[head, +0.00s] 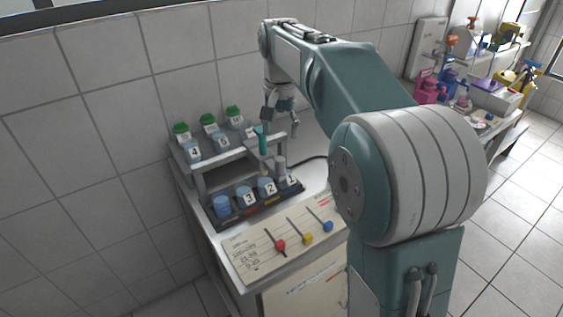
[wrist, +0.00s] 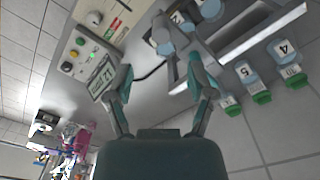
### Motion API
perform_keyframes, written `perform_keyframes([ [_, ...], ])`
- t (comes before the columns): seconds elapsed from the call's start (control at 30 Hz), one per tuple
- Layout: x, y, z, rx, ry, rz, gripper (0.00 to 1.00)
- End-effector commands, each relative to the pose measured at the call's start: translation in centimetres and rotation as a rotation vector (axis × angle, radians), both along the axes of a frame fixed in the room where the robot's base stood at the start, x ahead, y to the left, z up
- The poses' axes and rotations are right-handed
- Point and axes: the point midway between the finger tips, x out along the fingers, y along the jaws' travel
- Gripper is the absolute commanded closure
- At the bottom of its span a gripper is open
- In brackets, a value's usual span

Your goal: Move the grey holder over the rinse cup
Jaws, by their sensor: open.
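A grey upright cylinder, apparently the grey holder (head: 280,165), stands at the right end of the rack in the head view, beside a teal holder (head: 263,142). In the wrist view, the grey holder (wrist: 175,36) seems to show beyond the right finger. My gripper (head: 282,120) is above the rack's right end in the head view; in the wrist view its fingers (wrist: 160,88) are spread with nothing between them. A blue cup without a visible number (head: 222,206) stands at the left of the front row; I cannot tell whether it is the rinse cup.
Cups numbered 3 (head: 245,197), 2 (head: 267,187) and 1 (head: 290,179) stand in the front tray. Green-lidded jars (head: 208,120) stand behind the raised grey bar (head: 215,157). A display box (wrist: 103,80) is near the left finger.

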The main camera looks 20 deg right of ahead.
Motion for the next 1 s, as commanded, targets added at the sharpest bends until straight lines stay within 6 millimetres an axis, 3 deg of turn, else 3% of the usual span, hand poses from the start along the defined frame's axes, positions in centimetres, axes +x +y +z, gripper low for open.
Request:
perform_keyframes([
  [0.27, 1.1, 0.0, -1.5, 0.000, 0.024, -0.021, 0.30],
  [0.7, 1.0, 0.0, -9.2, 0.001, 0.023, -0.020, 0.30],
  [1.0, 1.0, 0.0, -11.3, 0.000, 0.019, -0.019, 0.30],
])
